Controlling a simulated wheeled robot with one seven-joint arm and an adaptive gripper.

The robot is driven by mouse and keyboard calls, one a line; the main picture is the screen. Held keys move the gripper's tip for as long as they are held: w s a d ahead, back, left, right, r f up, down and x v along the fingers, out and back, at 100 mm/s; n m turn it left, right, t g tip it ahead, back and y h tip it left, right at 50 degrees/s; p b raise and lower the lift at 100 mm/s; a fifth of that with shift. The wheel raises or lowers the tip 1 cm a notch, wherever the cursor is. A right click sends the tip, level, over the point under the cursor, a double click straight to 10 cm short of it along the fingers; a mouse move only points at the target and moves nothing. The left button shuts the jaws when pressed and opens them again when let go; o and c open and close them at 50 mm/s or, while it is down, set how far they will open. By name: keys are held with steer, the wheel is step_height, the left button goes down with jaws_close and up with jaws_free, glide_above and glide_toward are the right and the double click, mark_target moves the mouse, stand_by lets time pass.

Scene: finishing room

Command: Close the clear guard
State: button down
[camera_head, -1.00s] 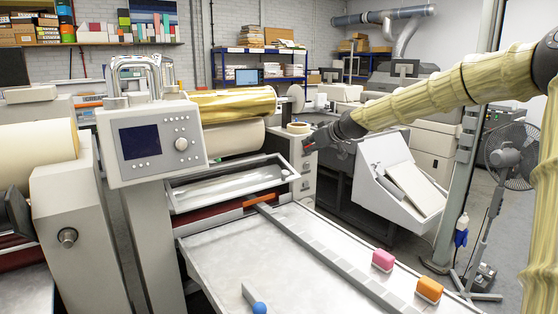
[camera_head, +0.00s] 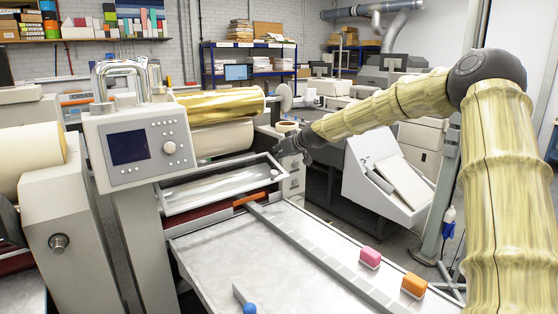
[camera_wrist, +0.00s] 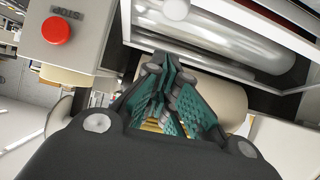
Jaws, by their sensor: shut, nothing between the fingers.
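The clear guard (camera_head: 222,187) is a see-through panel in a pale frame, tilted out over the machine's bed below the rollers. It stands open. My gripper (camera_head: 280,149) is by the guard's upper right corner, apparently just above or behind it; contact cannot be told. In the wrist view my gripper (camera_wrist: 160,75) has its green-padded fingers together and empty. A pale frame with a clear, shiny panel, likely the guard (camera_wrist: 235,35), crosses above the fingertips there.
A red stop button (camera_wrist: 56,30) on a grey box is left of my fingers. A control panel (camera_head: 140,146) stands left of the guard. The bed (camera_head: 215,250) carries a ruler bar (camera_head: 320,258), with pink (camera_head: 370,257) and orange (camera_head: 414,285) blocks at its right.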

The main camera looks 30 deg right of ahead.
mark_target(276, 174)
steer(key=f, duration=0.1)
steer(key=w+f+p, duration=0.1)
steer(key=f, duration=0.2)
steer(key=shift+w+p, duration=0.4)
steer(key=shift+a+f, duration=0.1)
steer(key=shift+w+f, duration=0.1)
